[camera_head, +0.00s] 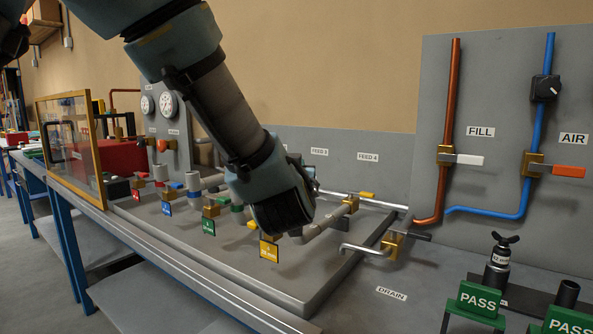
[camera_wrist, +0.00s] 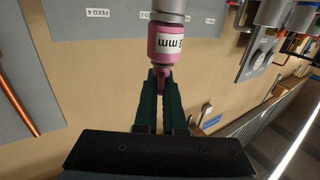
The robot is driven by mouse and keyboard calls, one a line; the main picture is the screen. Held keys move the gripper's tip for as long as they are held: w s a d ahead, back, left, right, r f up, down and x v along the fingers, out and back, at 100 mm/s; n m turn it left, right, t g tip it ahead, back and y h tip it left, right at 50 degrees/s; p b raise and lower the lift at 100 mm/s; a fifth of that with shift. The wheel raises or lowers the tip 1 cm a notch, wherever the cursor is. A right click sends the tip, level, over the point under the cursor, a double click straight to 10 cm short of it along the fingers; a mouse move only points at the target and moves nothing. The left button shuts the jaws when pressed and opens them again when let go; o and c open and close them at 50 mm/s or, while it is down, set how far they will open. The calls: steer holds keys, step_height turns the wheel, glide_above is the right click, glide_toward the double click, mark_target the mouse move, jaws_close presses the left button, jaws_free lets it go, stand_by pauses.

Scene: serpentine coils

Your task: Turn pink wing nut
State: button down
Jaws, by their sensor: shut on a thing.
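In the wrist view a pink fitting (camera_wrist: 165,48) with a white label reading "mm" hangs from a grey pipe (camera_wrist: 172,17). At its lower end is the pink wing nut (camera_wrist: 162,73), mostly hidden between the fingers. My gripper (camera_wrist: 161,80) has its two dark fingers closed on the wing nut from both sides. In the head view my arm crosses the middle of the picture, and the pink wing nut and my fingertips are hidden behind it.
Several pipes with coloured tags, such as a yellow tag (camera_head: 269,250), run over a grey tray (camera_head: 292,290). A back panel (camera_head: 500,95) carries copper and blue pipes. Green PASS stands (camera_head: 477,303) are at the lower right. A framed clear panel (camera_head: 98,200) stands left.

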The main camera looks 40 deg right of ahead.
steer(key=n+t+y, duration=0.2)
steer(key=y, duration=0.1)
steer(key=n+t+y, duration=0.2)
steer(key=n+y, duration=0.1)
steer(key=y, duration=0.1)
steer(key=shift+d+y+p, duration=0.1)
steer(key=shift+y+p, duration=0.2)
steer(key=shift+f+n+t+y+p, duration=0.1)
steer(key=shift+n+t+y+p, duration=0.55)
steer(key=shift+n+y, duration=2.15)
steer(key=shift+m+y, duration=0.3)
steer(key=shift+y, duration=0.4)
steer(key=c, duration=1)
jaws_free()
steer(key=s+b, duration=0.2)
steer(key=s, duration=0.8)
steer(key=shift+s+d, duration=0.35)
steer(key=shift+d, duration=0.1)
